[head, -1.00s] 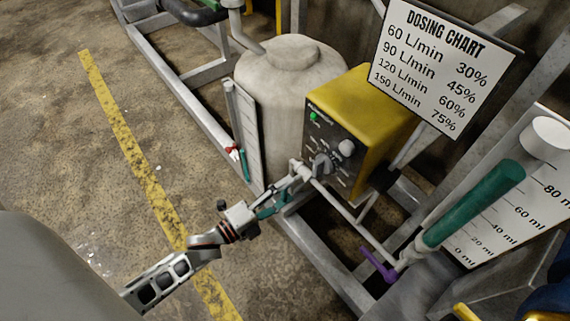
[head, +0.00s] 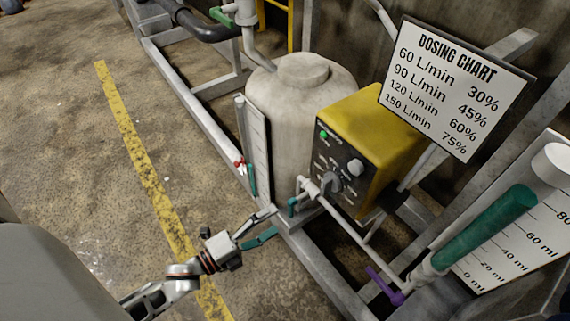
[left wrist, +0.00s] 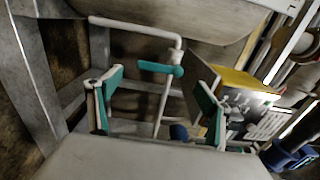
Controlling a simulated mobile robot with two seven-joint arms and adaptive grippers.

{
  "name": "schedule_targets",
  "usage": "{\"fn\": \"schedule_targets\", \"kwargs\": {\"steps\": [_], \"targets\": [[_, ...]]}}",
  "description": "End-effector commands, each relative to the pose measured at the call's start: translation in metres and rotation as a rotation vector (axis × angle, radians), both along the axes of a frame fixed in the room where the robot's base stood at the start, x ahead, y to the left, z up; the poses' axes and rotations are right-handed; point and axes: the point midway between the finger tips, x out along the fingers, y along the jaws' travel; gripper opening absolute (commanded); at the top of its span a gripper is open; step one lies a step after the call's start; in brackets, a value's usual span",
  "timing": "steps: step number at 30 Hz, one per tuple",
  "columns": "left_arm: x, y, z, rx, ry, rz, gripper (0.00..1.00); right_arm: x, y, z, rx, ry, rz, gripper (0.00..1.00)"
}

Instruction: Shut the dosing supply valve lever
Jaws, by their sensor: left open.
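A teal lever (head: 292,207) sits on the thin white pipe at the lower front of the yellow dosing pump. In the left wrist view the teal lever (left wrist: 160,68) lies across the pipe's upright run, between my fingers in the picture. I cannot tell for certain from its angle whether the valve is open or shut. My left gripper (head: 277,221) is open and empty, its teal-padded fingers apart, just left of and below the lever in the head view, without visible contact. My right gripper is not in view.
The yellow pump (head: 371,123) has a knob panel. A pale tank (head: 300,100) stands behind it. Open floor (head: 90,170) lies to the left.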

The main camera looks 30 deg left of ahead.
Motion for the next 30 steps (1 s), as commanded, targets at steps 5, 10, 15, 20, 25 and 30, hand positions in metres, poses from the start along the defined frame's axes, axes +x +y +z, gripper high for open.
{"fn": "schedule_targets", "kwargs": {"steps": [5,10,15,20,25,30], "targets": [[-0.03,0.011,-0.001,0.002,0.002,0.0,0.79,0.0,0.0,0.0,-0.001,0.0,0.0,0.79],[-0.045,0.016,0.0,0.002,0.0,-0.001,0.79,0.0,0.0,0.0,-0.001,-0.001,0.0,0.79],[-0.048,0.018,0.001,0.002,-0.002,0.0,0.79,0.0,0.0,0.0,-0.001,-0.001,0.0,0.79],[-0.048,0.018,0.001,0.002,-0.002,0.0,0.79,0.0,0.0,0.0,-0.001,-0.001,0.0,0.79],[-0.048,0.017,0.0,0.002,-0.001,0.0,0.79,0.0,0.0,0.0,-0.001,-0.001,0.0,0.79],[-0.048,0.018,0.001,-0.001,-0.001,0.0,0.79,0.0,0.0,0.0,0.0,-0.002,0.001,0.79]]}}
